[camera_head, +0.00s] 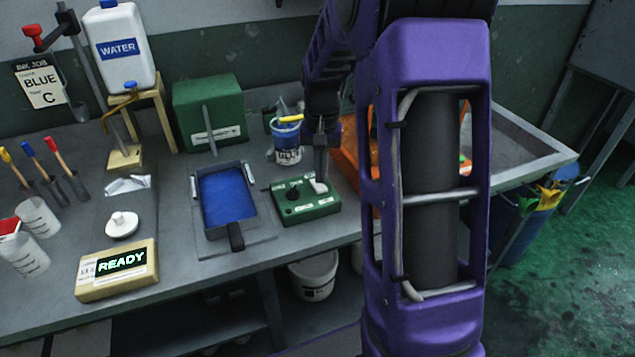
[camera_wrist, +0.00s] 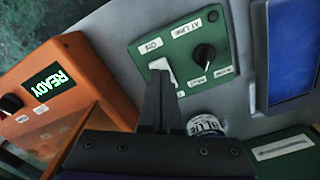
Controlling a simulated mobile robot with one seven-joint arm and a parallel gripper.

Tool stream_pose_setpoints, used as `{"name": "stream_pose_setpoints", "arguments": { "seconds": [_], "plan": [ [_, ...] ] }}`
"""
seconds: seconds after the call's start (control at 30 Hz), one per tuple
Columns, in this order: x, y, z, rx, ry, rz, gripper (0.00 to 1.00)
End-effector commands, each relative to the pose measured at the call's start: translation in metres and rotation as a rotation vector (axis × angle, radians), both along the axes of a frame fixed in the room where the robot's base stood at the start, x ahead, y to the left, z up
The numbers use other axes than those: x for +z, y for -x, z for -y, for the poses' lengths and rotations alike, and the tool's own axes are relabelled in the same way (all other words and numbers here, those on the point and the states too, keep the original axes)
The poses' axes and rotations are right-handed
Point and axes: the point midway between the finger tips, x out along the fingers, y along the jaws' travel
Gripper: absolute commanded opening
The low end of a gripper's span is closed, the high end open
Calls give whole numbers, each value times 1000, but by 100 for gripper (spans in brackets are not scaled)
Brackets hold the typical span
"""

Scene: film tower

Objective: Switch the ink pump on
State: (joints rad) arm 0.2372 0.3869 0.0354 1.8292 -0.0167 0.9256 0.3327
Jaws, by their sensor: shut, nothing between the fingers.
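The green control box (camera_head: 305,208) lies on the bench right of the blue ink tray. It has a white switch (camera_head: 319,187) and a black knob (camera_head: 292,192). The wrist view shows the box (camera_wrist: 184,48) with the white switch (camera_wrist: 161,68) beside a label that seems to read ON, and the knob (camera_wrist: 205,54). My gripper (camera_head: 320,177) is shut and empty, pointing down at the switch. In the wrist view its fingertips (camera_wrist: 160,84) overlap the switch's edge. I cannot tell whether they touch, or which way the switch is set.
The blue ink tray (camera_head: 250,217) sits left of the box, and a blue-labelled pot (camera_head: 288,157) stands behind it. An orange machine (camera_wrist: 62,62) showing READY is close on the other side. A beige READY unit (camera_head: 90,291) is at the front left.

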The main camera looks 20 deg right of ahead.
Motion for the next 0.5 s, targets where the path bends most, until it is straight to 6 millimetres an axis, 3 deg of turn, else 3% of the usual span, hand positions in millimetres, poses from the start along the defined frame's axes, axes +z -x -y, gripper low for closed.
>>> {"name": "stream_pose_setpoints", "arguments": {
  "seconds": [0.5],
  "plan": [
    [-9, 0, 0, 0, -1, -1, 0]
  ]
}}
